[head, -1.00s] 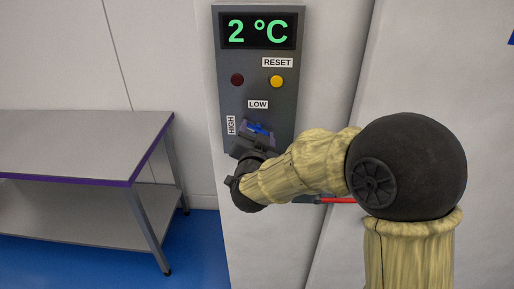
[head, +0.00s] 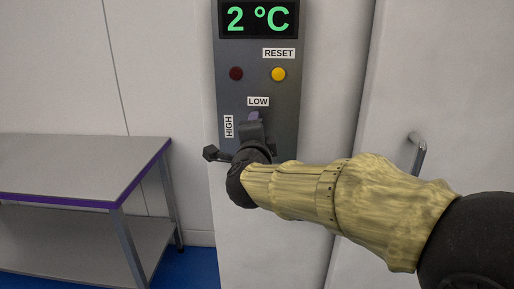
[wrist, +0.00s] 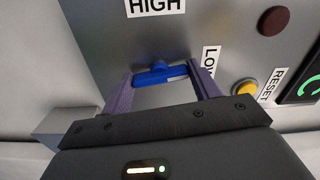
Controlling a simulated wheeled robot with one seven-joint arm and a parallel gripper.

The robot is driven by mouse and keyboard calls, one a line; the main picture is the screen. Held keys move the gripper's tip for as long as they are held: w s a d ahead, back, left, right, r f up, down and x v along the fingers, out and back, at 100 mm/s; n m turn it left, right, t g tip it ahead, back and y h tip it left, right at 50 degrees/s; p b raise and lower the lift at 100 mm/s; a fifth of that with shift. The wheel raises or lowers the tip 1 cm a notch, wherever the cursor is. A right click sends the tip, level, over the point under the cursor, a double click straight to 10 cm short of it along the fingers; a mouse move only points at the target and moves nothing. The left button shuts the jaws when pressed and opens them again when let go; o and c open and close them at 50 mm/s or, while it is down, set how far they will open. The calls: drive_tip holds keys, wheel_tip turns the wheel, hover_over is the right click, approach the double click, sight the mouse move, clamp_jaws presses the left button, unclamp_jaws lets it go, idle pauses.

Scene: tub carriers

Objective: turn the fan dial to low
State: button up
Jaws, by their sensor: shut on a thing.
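The fan dial is a blue bar-shaped knob (wrist: 160,73) on the grey control panel (head: 288,120). In the wrist view it lies between the two purple fingers of my gripper (wrist: 161,72), which is shut on it. The bar runs across from finger to finger, with a small raised part at its middle facing the HIGH label (wrist: 155,6). The LOW label (wrist: 210,62) is just beyond the right finger. In the head view my gripper (head: 254,117) is just below the LOW label (head: 258,101) and hides the dial. I cannot tell which setting the dial marks.
A yellow RESET button (head: 278,74) and a dark red lamp (head: 236,74) sit above the dial, under a display (head: 258,18) reading 2 °C. A steel table (head: 80,165) stands left. A door handle (head: 418,150) is at right, near my arm.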

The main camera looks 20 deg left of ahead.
drive_tip(key=shift+f+m+b, duration=0.15)
drive_tip(key=shift+m+b, duration=0.6)
drive_tip(key=shift+m, duration=0.15)
drive_tip(key=o, duration=1)
drive_tip(key=b+v, duration=0.1)
drive_tip(key=v, duration=1.6)
drive_tip(key=shift+s, duration=0.2)
